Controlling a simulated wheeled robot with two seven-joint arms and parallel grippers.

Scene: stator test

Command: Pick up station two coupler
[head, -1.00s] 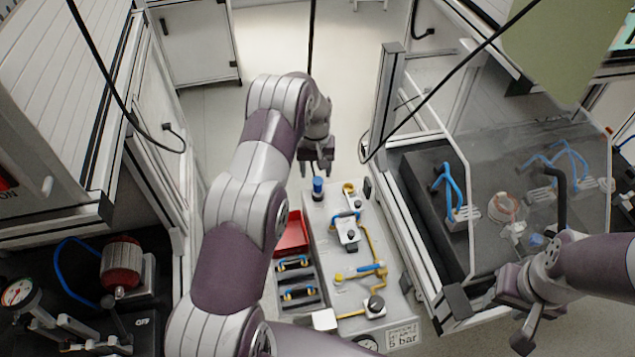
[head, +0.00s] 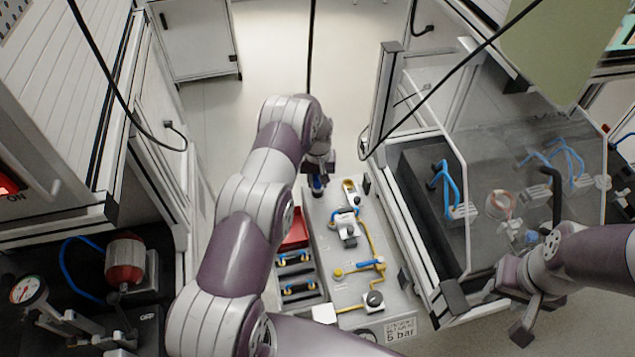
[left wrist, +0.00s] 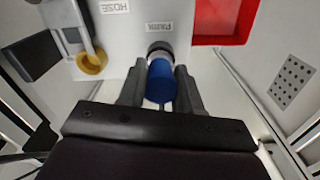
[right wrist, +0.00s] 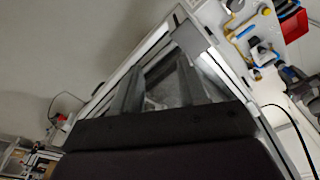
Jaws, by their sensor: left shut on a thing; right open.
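A blue coupler (left wrist: 161,82) with a dark collar sits at the spot labelled PARK on the grey panel, in the left wrist view. In the head view the blue coupler (head: 318,183) is at the panel's far left corner, partly covered by my gripper. My left gripper (left wrist: 160,88) has its fingers on both sides of the coupler and is shut on it; it also shows in the head view (head: 319,174). My right gripper (right wrist: 155,82) is open and empty, in front of the clear-walled enclosure; in the head view it is at the lower right (head: 528,312).
The grey panel (head: 325,250) carries yellow hose, blue fittings and a "5 bar" label. A red bin (head: 296,230) and slots with blue-handled parts (head: 297,288) lie left of it. The clear-walled enclosure (head: 425,225) stands close on the right. Floor beyond the panel is open.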

